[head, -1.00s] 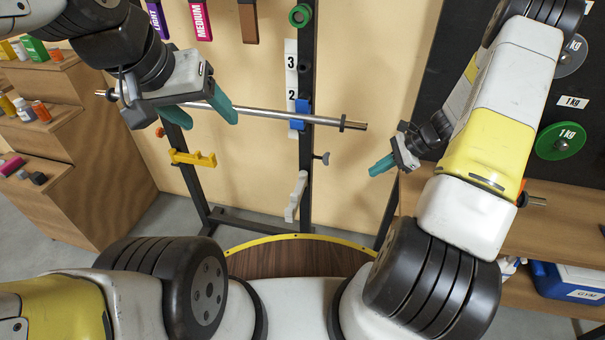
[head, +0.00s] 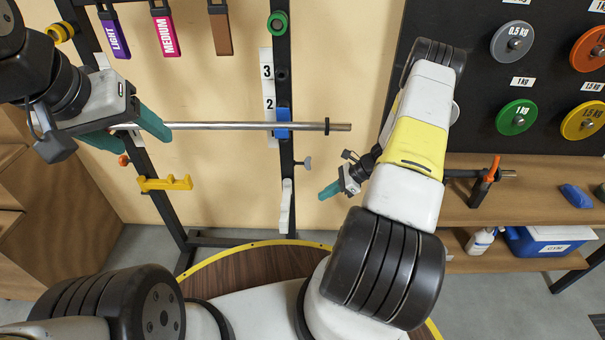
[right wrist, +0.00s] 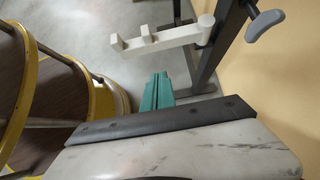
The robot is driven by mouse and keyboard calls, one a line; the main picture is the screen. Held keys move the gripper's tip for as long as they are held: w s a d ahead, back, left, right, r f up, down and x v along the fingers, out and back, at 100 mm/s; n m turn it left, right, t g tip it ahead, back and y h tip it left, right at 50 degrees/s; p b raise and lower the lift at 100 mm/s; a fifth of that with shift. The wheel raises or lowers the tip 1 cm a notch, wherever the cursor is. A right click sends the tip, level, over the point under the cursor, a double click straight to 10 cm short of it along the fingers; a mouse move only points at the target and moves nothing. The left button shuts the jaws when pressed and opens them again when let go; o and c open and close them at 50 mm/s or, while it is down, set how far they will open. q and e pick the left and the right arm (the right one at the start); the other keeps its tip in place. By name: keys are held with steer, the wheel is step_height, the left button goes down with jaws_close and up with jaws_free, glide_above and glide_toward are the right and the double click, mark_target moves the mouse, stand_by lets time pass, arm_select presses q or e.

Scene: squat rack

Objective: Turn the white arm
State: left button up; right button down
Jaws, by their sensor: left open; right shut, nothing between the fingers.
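The white arm (head: 286,206) juts from the right rack post, below the barbell, and in the head view points towards me. In the right wrist view the white arm (right wrist: 160,40) shows side-on, with upright pegs at its free end and a round hub at the post. My right gripper (head: 326,192) is shut and empty, to the right of the white arm and apart from it. Its teal fingers (right wrist: 158,82) show together in the right wrist view, just below the arm in the picture. My left gripper (head: 128,132) is open, in front of the bar's left part.
The barbell (head: 230,126) crosses the rack beside a blue clamp (head: 283,124). A yellow arm (head: 165,183) is on the left post. A grey knob (head: 304,163) sits above the white arm. A wooden shelf (head: 540,198) stands right.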

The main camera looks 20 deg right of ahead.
mark_target(286, 204)
steer(key=w+a+f, duration=0.2)
steer(key=a+f, duration=0.3)
steer(key=a, duration=0.4)
steer(key=shift+w+a+f, duration=0.2)
steer(key=shift+w+f, duration=0.1)
steer(key=shift+w, duration=0.05)
